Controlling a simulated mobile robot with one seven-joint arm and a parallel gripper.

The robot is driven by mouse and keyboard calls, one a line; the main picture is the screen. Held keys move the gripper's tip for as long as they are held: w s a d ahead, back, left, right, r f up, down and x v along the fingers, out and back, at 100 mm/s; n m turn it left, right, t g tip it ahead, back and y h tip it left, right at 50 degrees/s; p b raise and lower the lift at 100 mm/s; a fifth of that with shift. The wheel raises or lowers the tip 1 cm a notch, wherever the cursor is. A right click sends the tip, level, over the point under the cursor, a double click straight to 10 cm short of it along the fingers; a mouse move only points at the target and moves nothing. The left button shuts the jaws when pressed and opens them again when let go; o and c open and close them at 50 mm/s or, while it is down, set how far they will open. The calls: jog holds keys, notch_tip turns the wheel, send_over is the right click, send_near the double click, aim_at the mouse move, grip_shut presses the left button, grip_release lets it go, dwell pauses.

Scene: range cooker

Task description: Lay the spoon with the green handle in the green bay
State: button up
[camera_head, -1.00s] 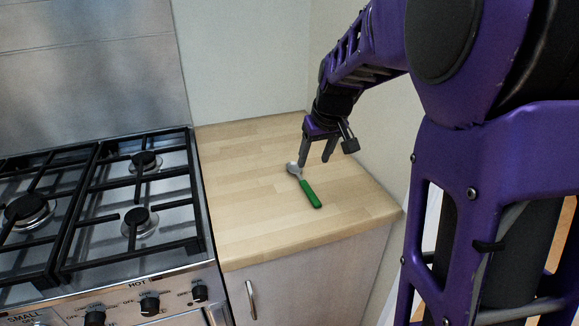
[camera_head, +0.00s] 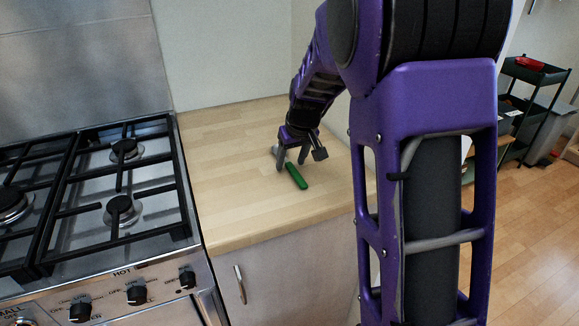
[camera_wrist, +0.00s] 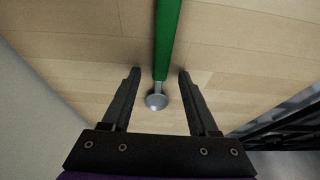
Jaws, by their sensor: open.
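The spoon with the green handle (camera_head: 296,176) lies on the wooden counter. In the head view its metal end is partly hidden by my gripper (camera_head: 292,163). In the wrist view the green handle (camera_wrist: 167,38) runs away to the top edge, and the round metal end lies nearer the palm. My gripper (camera_wrist: 159,72) is open, with one finger on each side of the spoon near where the handle meets the metal. I see no contact with the spoon. I cannot make out a green bay.
The wooden counter (camera_head: 225,205) is otherwise clear. A gas hob (camera_head: 130,190) with black grates adjoins it on the left, and walls stand behind. At the far right, a dark tiered trolley (camera_head: 540,76) holds a red item (camera_head: 529,63) on top. Wooden floor lies before it.

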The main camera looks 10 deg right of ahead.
jog(key=shift+f, duration=0.2)
grip_shut()
dwell(0.3)
